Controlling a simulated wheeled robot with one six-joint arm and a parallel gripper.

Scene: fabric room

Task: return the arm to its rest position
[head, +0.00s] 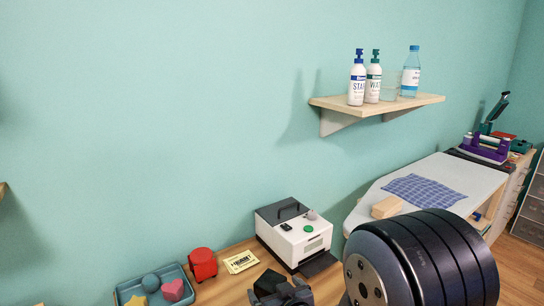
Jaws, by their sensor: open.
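My arm (420,260) shows large at the lower right, a thick black ribbed joint with a grey end face. My gripper (281,286) is a dark shape at the bottom edge, partly cut off by the frame. It is open, and I see nothing held in it. It appears in front of the white machine, over the wooden table (236,284).
A white machine with a black top (294,234), a yellow card (240,262), a red container (202,264) and a blue-grey tray (124,294) with shapes stand on the table. An ironing board (462,178) is at right. A wall shelf (420,101) holds bottles.

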